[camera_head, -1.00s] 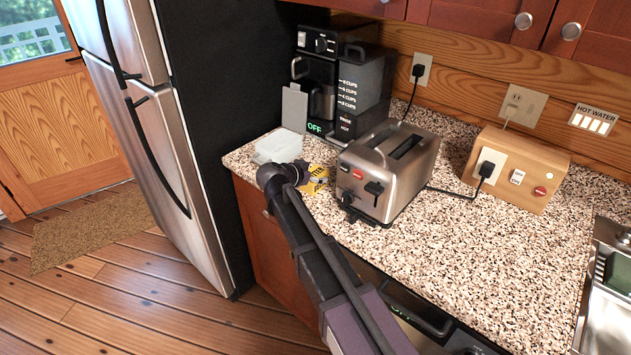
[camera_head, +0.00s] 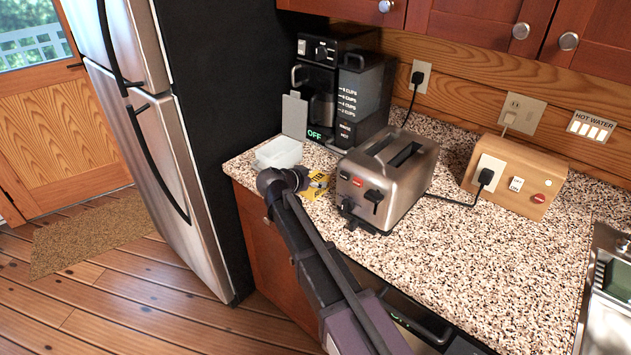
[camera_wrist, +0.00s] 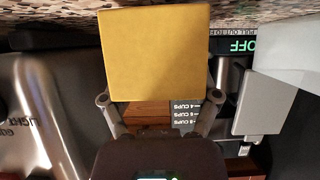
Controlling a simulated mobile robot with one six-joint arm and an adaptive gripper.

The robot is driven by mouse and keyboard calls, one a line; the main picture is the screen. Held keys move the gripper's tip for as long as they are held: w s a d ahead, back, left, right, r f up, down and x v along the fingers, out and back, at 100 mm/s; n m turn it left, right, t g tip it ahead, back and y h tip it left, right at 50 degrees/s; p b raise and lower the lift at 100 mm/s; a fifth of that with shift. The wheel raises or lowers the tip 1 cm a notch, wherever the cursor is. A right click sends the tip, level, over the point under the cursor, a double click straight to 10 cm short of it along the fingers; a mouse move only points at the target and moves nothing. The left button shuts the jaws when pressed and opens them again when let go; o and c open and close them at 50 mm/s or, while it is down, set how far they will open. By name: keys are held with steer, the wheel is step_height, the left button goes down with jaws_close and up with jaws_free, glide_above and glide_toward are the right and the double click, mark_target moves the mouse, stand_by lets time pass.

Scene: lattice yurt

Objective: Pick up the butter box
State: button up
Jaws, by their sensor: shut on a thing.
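The butter box is a yellow block (camera_wrist: 156,55) that fills the upper middle of the wrist view. My gripper (camera_wrist: 157,98) is shut on it, with one finger at each side. In the head view the butter box (camera_head: 318,187) shows only in part, just left of the toaster and beyond the end of my arm. My wrist hides some of it and the fingers there. I cannot tell whether the box touches the counter.
The steel toaster (camera_head: 385,180) stands close on the right. A clear container (camera_head: 279,152) and the coffee maker (camera_head: 345,90) stand behind. The fridge (camera_head: 150,130) is to the left. The granite counter (camera_head: 440,260) is clear in front of the toaster.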

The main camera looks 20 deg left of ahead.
mark_target(314, 179)
steer(key=shift+r+p, duration=0.6)
steer(key=shift+r, duration=0.25)
steer(key=shift+r+p, duration=0.8)
steer(key=s+r+p, duration=0.1)
steer(key=s, duration=1.5)
steer(key=shift+d, duration=0.15)
